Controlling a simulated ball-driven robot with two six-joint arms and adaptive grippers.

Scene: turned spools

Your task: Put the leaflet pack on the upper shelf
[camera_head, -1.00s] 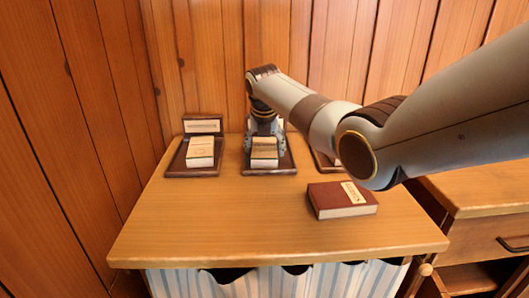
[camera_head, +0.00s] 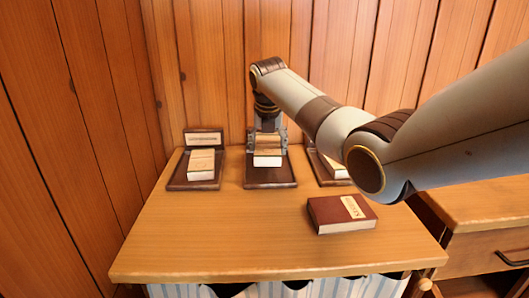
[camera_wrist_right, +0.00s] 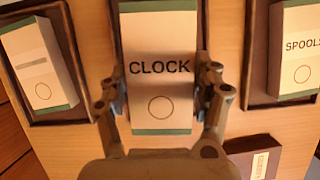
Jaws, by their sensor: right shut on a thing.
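A cream pack with green edges, marked CLOCK (camera_wrist_right: 160,45), is held by my right gripper (camera_head: 268,141). In the right wrist view its fingers (camera_wrist_right: 161,95) close on the pack's two sides. In the head view the pack (camera_head: 268,161) is above the middle dark tray (camera_head: 270,184), with bare tray showing in front of it. I cannot tell by the pictures which pack is the leaflet pack. No upper shelf can be made out. My left gripper is not in view.
A similar pack (camera_head: 201,165) lies in the left tray (camera_head: 178,184). A pack marked SPOOLS (camera_wrist_right: 298,45) lies in the right tray, partly hidden by my arm in the head view. A brown box (camera_head: 335,213) lies front right. The table's front left (camera_head: 200,230) is clear.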

